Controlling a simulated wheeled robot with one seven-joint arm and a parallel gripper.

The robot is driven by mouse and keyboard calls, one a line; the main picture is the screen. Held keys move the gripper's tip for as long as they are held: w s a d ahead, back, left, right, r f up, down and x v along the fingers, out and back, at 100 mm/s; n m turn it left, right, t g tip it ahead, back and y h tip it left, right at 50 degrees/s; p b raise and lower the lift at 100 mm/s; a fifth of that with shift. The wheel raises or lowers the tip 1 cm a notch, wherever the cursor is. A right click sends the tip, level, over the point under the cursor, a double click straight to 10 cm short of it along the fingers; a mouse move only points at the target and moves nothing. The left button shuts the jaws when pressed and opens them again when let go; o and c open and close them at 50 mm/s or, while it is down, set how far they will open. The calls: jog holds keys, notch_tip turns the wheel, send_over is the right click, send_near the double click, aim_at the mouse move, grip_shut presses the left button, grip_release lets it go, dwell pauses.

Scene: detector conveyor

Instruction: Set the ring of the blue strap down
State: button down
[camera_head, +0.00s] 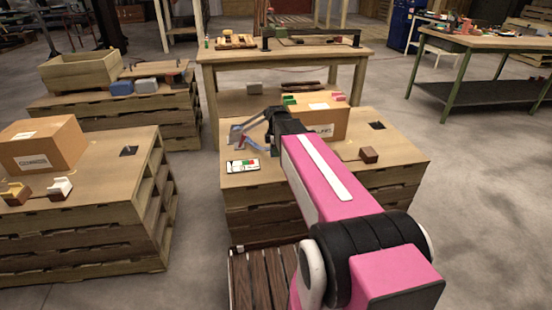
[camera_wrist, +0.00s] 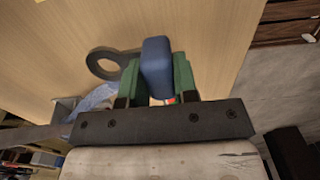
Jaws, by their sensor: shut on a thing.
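My gripper (camera_wrist: 157,82) has green finger pads on either side of an upright blue piece, apparently part of the blue strap (camera_wrist: 157,60), and is shut on it. A dark grey ring (camera_wrist: 91,66) with a round hole shows just left of the fingers, over or against a plain tan surface. I cannot tell whether it touches that surface. A crumpled grey-blue shape (camera_wrist: 98,98) lies below the ring. In the head view my gripper (camera_head: 272,122) is at the left end of a cardboard box (camera_head: 325,121), its fingers mostly hidden by the arm.
The box stands on a pallet stack (camera_head: 400,160) with a white card (camera_head: 243,165) and a small brown block (camera_head: 369,155). Green and pink pieces lie on the box. A second pallet stack (camera_head: 110,165) stands left, a wooden table (camera_head: 350,57) behind. Floor is clear at right.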

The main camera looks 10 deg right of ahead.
jog(key=shift+f, duration=2)
jog(key=shift+f, duration=0.1)
jog(key=c, duration=0.9)
grip_release()
